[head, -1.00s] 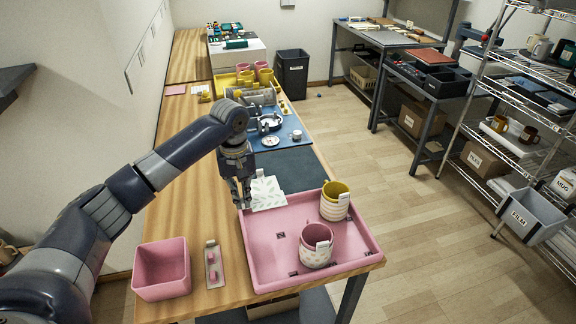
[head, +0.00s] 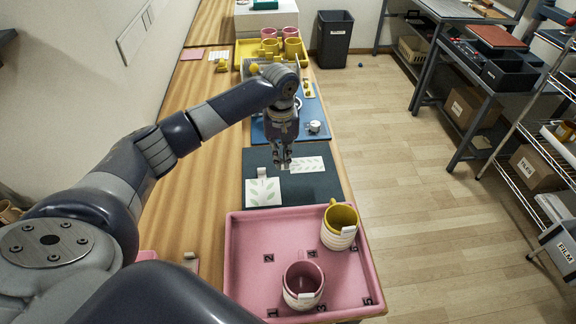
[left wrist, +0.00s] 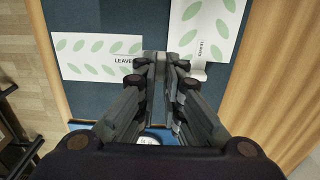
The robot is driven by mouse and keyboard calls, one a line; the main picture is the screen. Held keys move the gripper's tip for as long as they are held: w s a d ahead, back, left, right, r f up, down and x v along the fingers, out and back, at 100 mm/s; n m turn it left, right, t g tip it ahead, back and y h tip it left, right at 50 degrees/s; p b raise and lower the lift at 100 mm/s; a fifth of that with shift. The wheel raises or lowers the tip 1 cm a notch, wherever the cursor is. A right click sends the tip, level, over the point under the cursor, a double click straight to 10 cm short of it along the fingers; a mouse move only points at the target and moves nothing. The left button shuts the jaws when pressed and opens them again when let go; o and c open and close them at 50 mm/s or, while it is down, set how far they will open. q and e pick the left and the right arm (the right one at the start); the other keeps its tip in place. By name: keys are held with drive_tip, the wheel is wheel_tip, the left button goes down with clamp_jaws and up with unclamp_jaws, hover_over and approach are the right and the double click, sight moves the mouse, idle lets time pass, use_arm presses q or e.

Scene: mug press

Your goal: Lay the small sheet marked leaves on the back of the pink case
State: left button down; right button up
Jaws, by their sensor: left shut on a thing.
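A small rectangular white sheet (head: 307,164) with green leaf prints and the word LEAVES (left wrist: 95,57) is at my left gripper (head: 282,166). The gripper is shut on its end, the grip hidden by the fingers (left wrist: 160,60). The sheet is flat over the dark mat; I cannot tell whether it touches. A larger leaf sheet (head: 263,192), also marked LEAVES in the left wrist view (left wrist: 207,28), lies on the mat with a white tab up. I cannot make out a pink case; a pink tray (head: 245,245) and a pink mug (head: 303,285) show.
A yellow mug (head: 340,225) with a white band stands in the tray beside the pink one. Behind the dark mat (head: 325,182) are a blue mat (head: 257,131) and a yellow tray (head: 243,50) with mugs. The wooden table's left strip (head: 205,165) is mostly clear.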

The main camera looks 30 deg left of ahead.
sight(282, 178)
use_arm(q)
wheel_tip(282, 178, down, 3)
drive_tip(key=shift+a+f, duration=0.1)
drive_tip(key=shift+a, duration=0.05)
wheel_tip(282, 178, down, 3)
drive_tip(key=shift+f, duration=0.1)
drive_tip(key=shift+w, duration=0.1)
drive_tip(key=c, duration=1.7)
unclamp_jaws()
use_arm(e)
drive_tip(key=s, duration=0.2)
drive_tip(key=shift+s+r+g, duration=0.25)
drive_tip(key=shift+s+g, duration=0.05)
drive_tip(key=shift+s, duration=0.1)
